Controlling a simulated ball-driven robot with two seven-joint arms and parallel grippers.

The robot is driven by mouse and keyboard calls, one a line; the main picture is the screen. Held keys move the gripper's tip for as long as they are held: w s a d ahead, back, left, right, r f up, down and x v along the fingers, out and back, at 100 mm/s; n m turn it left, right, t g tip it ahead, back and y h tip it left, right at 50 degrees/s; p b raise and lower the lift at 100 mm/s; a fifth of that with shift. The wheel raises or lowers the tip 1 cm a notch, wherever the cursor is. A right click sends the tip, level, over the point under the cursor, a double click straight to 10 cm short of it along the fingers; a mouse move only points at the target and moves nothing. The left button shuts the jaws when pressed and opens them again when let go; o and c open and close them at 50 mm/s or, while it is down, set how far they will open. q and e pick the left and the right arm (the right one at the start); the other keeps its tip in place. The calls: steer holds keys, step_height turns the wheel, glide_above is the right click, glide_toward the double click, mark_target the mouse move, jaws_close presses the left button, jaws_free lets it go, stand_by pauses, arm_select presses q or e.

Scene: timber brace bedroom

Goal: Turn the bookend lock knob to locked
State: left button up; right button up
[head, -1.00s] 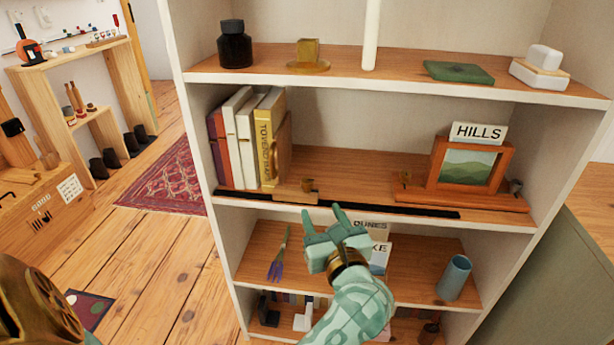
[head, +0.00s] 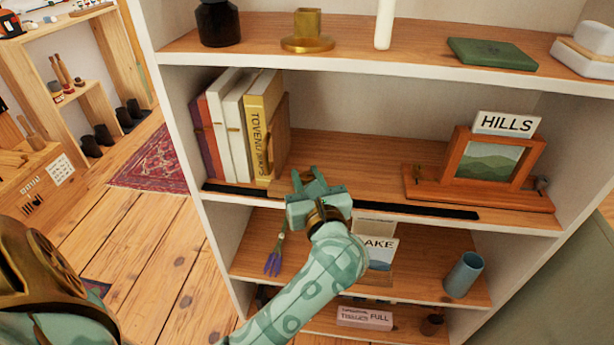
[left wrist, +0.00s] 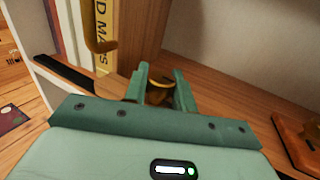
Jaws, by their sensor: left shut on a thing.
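The wooden bookend (head: 279,128) stands upright against the right side of the row of books on the middle shelf. Its upright also shows in the left wrist view (left wrist: 142,38). The brass lock knob (left wrist: 159,92) sits low at the bookend's foot, between my left fingers in the left wrist view. In the head view my gripper hides it. My left gripper (head: 310,178) is shut on the knob, with one finger on each side (left wrist: 161,78). Whether the knob points to locked cannot be told. My right gripper is not in view.
A dark rail (head: 420,208) runs along the shelf's front edge. A framed HILLS picture (head: 490,160) stands at the right on a wooden base. Books (head: 235,125) fill the left end. The shelf between is clear. A blue cup (head: 463,275) stands on the shelf below.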

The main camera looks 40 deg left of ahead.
arm_select(q)
steer(key=c, duration=0.4)
steer(key=shift+o, duration=0.2)
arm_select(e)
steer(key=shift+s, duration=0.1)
